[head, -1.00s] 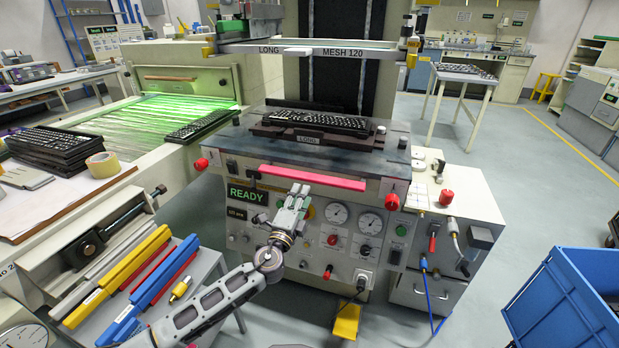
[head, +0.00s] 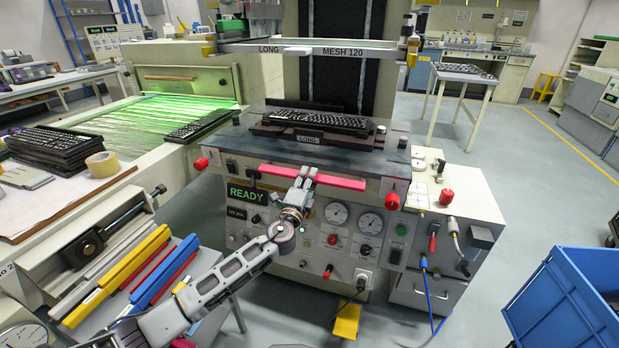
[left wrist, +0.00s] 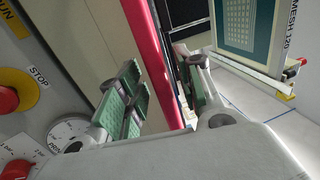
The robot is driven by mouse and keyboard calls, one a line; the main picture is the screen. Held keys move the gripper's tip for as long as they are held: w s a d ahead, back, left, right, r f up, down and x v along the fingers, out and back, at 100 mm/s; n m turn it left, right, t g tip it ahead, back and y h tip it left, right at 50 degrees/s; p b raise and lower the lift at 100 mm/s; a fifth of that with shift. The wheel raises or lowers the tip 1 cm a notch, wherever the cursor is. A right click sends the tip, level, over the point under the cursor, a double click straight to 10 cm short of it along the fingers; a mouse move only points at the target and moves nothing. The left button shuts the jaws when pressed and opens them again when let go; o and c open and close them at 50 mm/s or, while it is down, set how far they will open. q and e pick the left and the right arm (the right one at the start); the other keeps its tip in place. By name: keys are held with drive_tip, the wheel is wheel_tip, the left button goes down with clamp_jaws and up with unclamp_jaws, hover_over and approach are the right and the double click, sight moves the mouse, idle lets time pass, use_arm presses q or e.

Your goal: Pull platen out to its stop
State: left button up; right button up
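The platen (head: 270,150) is a dark plate on the printing machine. It carries a fixture marked LONG with a black keyboard (head: 318,121) on it. A red bar handle (head: 340,181) runs along the front of the machine below the platen's edge. My left gripper (head: 303,174) is at the middle of this bar. In the left wrist view the red bar (left wrist: 152,55) passes between the parted green-padded fingers of the gripper (left wrist: 165,98). The fingers look open around it, and I cannot tell whether either touches it. My right gripper is not in view.
The READY panel (head: 247,194) with gauges and knobs lies below the bar. Red knobs (head: 201,164) flank the front. The screen frame marked MESH 120 (head: 340,52) hangs above the platen. A blue bin (head: 570,300) stands at lower right.

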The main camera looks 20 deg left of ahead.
use_arm(q)
drive_tip(key=shift+w+r, duration=0.15)
drive_tip(key=shift+w, duration=0.45)
clamp_jaws()
